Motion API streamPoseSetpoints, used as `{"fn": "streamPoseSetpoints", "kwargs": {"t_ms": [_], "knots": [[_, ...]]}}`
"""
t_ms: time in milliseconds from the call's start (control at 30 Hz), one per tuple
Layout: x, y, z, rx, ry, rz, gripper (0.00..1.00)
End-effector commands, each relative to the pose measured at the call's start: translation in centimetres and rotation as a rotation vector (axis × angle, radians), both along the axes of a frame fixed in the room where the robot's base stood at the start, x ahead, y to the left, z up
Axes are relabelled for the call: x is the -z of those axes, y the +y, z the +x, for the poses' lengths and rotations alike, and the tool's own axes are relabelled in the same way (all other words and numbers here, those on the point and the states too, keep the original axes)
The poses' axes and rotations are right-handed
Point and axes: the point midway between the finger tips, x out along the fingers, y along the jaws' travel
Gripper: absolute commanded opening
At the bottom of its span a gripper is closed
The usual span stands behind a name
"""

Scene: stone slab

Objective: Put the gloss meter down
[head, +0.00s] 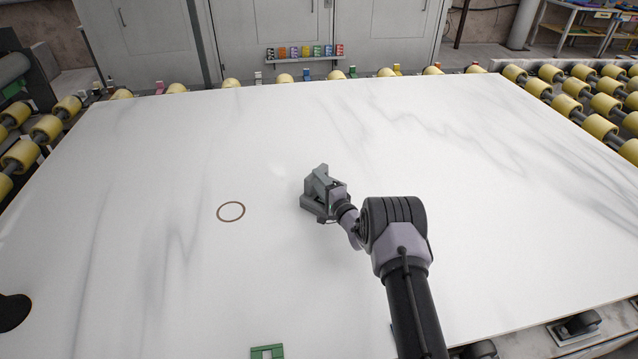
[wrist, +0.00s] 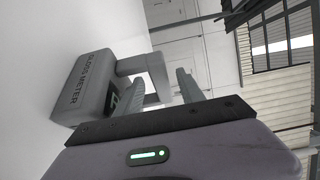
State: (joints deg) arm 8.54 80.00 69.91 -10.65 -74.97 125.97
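The gloss meter (head: 312,205) is a grey block near the middle of the white slab, right of a thin brown ring (head: 231,211) and apart from it. In the wrist view the gloss meter (wrist: 92,84) shows its printed name and a bracket-like handle (wrist: 157,72). My gripper (head: 325,186) is at the meter. In the wrist view the fingers of my gripper (wrist: 160,76) stand apart, with the handle between them and a gap beside the right finger. The meter seems to rest on the slab, but its underside is hidden.
The slab (head: 480,190) is mostly bare around the meter. A green piece (head: 267,352) lies at the near edge and a black object (head: 12,311) at the left edge. Yellow rollers (head: 598,126) border the slab, with grey cabinets (head: 270,35) behind.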

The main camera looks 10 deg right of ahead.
Motion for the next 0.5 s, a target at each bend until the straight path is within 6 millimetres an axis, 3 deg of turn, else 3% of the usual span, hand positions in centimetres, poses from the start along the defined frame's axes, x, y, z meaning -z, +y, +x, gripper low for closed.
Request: {"fn": "streamPoseSetpoints", "kwargs": {"t_ms": [300,500], "knots": [[-0.6,0.0,0.0,0.000,0.000,0.000,0.45],[-0.6,-1.5,-3.9,0.003,0.003,0.001,0.45]]}}
